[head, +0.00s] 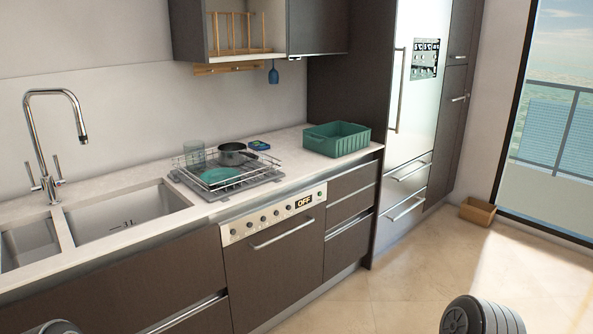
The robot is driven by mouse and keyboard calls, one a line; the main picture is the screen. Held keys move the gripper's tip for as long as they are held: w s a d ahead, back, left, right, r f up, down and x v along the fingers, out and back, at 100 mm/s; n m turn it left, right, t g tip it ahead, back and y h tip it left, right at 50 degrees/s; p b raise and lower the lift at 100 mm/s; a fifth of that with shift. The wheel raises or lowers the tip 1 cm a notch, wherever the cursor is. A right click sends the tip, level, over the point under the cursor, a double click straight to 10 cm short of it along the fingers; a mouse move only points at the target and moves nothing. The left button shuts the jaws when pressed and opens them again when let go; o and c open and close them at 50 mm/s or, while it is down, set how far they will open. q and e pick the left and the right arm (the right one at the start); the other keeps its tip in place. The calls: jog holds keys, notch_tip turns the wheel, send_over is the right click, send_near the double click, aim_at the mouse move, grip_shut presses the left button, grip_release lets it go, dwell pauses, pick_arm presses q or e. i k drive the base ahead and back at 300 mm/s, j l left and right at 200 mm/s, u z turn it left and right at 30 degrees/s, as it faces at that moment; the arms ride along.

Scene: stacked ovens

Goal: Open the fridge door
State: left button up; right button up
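The fridge (418,110) is the tall pale unit at the back right, set in a dark cabinet surround. Its upper door looks closed and has a long vertical handle (396,90) on its left side. A dark panel with pale markings (424,59) is on the door. Two drawers with bar handles (405,208) sit below the door and look closed. Neither gripper can be made out. A rounded grey ribbed part, likely mine, shows at the bottom right, and a small dark part shows at the bottom left.
The counter (285,150) runs along the left with a sink (125,222), a dish rack (226,178) and a green crate (337,138). A cardboard box (477,211) is on the floor right of the fridge. The floor (400,275) before the fridge is clear.

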aim_at(415, 101)
jog(key=i+z, duration=0.45)
jog(key=i+j+z, duration=0.3)
jog(key=i+z, duration=0.15)
jog(key=i+l+z, duration=0.2)
jog(key=i+z, duration=0.2)
jog(key=i, duration=0.4)
jog(key=i+j+z, duration=0.1)
jog(key=i+z, duration=0.3)
jog(key=i, duration=0.4)
jog(key=i+l+u, duration=0.35)
jog(key=i, duration=0.3)
jog(key=i+l+u, duration=0.35)
jog(key=i, duration=0.25)
jog(key=i+l+u, duration=0.3)
jog(key=i+l, duration=0.25)
jog(key=l, duration=0.2)
